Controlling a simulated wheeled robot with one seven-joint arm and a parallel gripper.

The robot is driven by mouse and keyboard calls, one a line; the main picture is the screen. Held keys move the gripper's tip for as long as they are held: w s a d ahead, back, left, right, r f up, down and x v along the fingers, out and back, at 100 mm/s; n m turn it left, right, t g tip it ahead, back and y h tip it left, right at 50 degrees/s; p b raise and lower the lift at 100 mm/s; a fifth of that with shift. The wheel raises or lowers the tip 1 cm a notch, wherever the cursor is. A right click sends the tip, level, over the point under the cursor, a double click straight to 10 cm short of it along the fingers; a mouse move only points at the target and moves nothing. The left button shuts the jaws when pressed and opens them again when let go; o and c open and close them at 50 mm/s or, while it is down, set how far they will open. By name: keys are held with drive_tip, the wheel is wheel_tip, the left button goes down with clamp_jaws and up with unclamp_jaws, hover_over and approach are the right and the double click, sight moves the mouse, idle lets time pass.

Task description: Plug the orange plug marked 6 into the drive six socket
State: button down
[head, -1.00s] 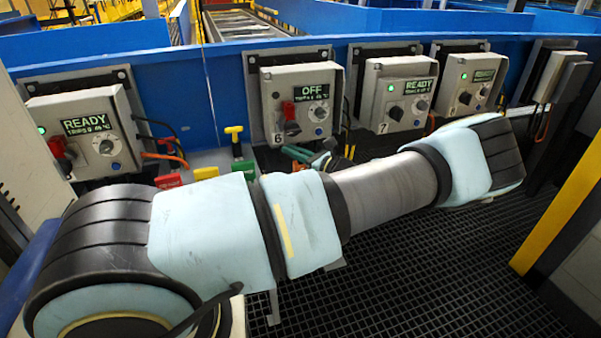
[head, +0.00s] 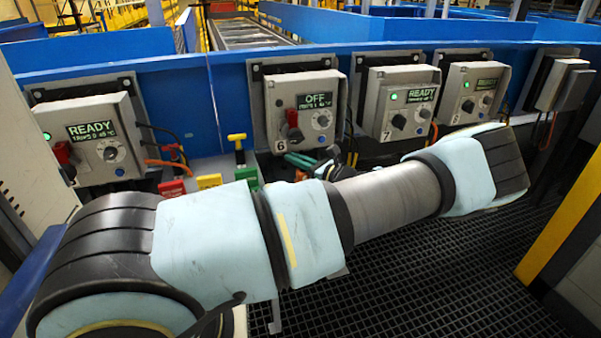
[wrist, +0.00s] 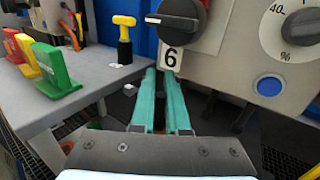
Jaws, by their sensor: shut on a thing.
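The drive six box (head: 300,109) is grey, marked 6, with a display reading OFF and a red and black switch. In the wrist view its face, with the 6 label (wrist: 171,56) and a black knob (wrist: 178,18), is right ahead. My gripper (wrist: 168,76) has two teal fingers reaching under the lower edge of this box; it also shows in the head view (head: 298,160). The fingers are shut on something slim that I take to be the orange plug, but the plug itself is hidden. The socket is out of sight beneath the box, so I cannot tell whether they touch.
Box 7 (head: 402,108) and another box stand to the right, a further box (head: 94,140) to the left, all READY. A grey ledge (wrist: 92,84) carries red, yellow and green (wrist: 55,72) blocks and a yellow T-handle (wrist: 124,38). Dark cables hang beneath box six.

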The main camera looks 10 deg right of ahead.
drive_tip(key=shift+r, duration=0.1)
drive_tip(key=r+b+v, duration=0.1)
drive_tip(key=b+v, duration=0.3)
drive_tip(key=v, duration=1.3)
drive_tip(key=w+a+r+p, duration=0.1)
drive_tip(key=w+r+p, duration=0.5)
drive_tip(key=w, duration=0.7)
wheel_tip(320, 180, up, 2)
drive_tip(key=shift+w+a+r+p, duration=0.15)
drive_tip(key=shift+w+a+p, duration=0.1)
drive_tip(key=shift+p, duration=0.15)
drive_tip(key=shift+f+b, duration=1.65)
drive_tip(key=shift+f, duration=1.3)
drive_tip(key=shift+f+b, duration=0.9)
drive_tip(key=shift+f, duration=0.7)
